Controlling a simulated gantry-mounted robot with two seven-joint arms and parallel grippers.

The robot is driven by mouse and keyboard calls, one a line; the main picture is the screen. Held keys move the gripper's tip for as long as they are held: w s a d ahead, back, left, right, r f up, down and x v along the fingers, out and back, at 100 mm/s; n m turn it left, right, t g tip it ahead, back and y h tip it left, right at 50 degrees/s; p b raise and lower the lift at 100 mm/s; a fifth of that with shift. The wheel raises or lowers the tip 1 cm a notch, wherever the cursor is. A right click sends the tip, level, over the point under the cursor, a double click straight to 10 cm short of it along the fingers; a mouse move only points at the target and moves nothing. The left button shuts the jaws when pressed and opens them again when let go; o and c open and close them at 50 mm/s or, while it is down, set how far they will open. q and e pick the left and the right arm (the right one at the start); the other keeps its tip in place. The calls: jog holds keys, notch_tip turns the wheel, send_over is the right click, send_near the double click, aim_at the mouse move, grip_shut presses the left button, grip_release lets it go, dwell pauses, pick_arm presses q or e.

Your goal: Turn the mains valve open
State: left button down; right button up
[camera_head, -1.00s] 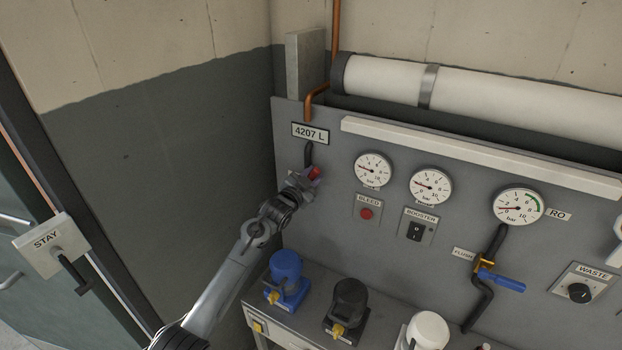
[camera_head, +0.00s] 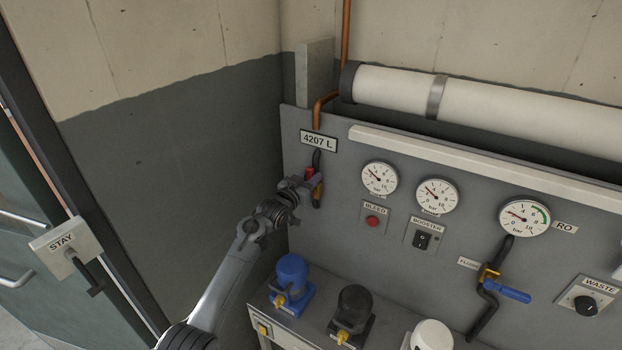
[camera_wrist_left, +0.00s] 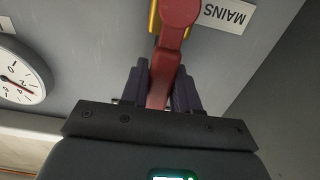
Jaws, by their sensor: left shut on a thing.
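The mains valve has a red handle (camera_head: 309,173) and a brass-yellow body (camera_head: 318,190) on a black pipe, at the left end of the grey panel. In the left wrist view the red handle (camera_wrist_left: 165,72) runs between the two dark fingers of my left gripper (camera_wrist_left: 158,88), next to a label reading MAINS (camera_wrist_left: 226,15). My left gripper (camera_head: 300,184) is shut on the handle in the head view. My right gripper is not in view.
Pressure gauges (camera_head: 380,178) and a red BLEED button (camera_head: 373,221) sit right of the valve. A blue-handled lever (camera_head: 515,296) is farther right. Blue (camera_head: 291,270) and black (camera_head: 354,302) canisters stand on the shelf below. The wall left of the panel is bare.

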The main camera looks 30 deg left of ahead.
pick_arm(q)
jog(key=c, duration=0.9)
grip_release()
jog(key=shift+s, duration=0.1)
jog(key=shift+s+b, duration=0.3)
jog(key=shift+s, duration=5.05)
